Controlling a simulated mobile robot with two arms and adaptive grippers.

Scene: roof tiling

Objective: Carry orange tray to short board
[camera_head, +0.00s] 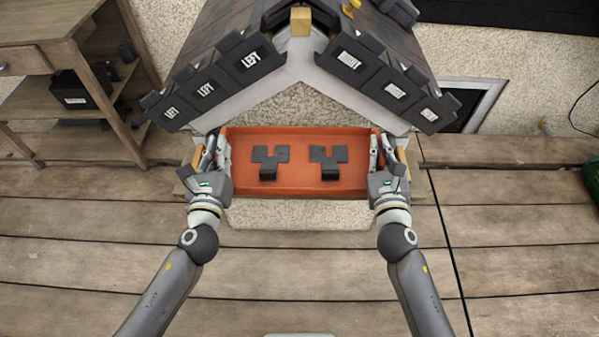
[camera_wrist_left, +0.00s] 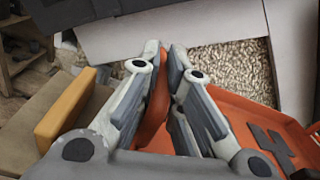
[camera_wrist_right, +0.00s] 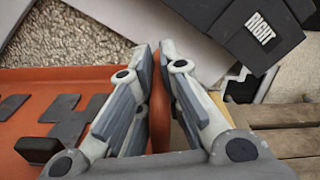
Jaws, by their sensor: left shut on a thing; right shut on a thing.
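The orange tray (camera_head: 300,185) is in the middle of the head view, in front of the small roof model. My right gripper (camera_head: 385,150) is shut on the tray's right wall, also between the fingers in the right wrist view (camera_wrist_right: 160,115). I cannot pick out the short board; what lies under the tray is mostly hidden.
The roof model (camera_head: 300,60) stands behind, with dark tiles marked LEFT (camera_head: 205,89) and RIGHT (camera_head: 395,91) along its eaves. A wooden shelf (camera_head: 60,60) stands at the left. Yellowish wooden blocks sit beside both grippers.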

